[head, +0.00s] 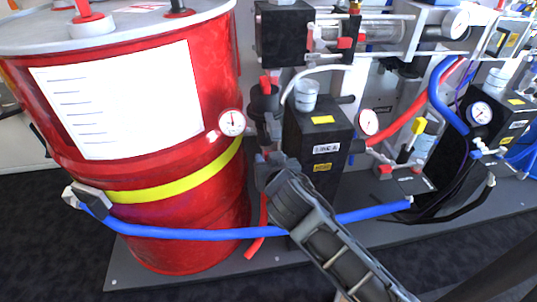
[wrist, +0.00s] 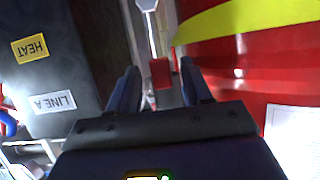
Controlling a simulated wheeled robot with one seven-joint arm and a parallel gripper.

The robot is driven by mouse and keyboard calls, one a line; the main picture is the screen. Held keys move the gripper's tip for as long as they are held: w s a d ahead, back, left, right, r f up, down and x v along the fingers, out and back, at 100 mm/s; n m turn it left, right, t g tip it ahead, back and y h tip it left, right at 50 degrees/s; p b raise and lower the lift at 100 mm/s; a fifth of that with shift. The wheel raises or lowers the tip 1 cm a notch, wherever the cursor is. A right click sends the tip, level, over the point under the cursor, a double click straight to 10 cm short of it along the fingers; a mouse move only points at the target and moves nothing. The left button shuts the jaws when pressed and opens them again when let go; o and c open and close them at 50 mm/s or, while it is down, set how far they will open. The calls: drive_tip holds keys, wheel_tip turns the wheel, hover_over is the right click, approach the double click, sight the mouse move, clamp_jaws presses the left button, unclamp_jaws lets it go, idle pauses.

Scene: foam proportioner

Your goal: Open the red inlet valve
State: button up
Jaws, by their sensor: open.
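The red valve handle (wrist: 160,72) shows in the wrist view as a small red block. It lies in line with the gap between the two fingers of my gripper (wrist: 158,82), which is open. A grey metal part runs past it, and contact with the fingers cannot be made out. In the head view my gripper (head: 264,165) is between the red drum (head: 215,185) and the black LINE A box (head: 318,135), and it hides most of the valve. Another red handle (head: 265,85) sits higher up on a black fitting beside a gauge.
A blue hose (head: 185,233) crosses the drum's front and runs behind my arm to the right. A red hose (head: 254,248) hangs below my gripper. Round gauges (head: 232,122) stand close by. The grey base plate (head: 130,265) has some bare room in front.

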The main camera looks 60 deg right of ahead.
drive_tip(key=shift+v, duration=1.95)
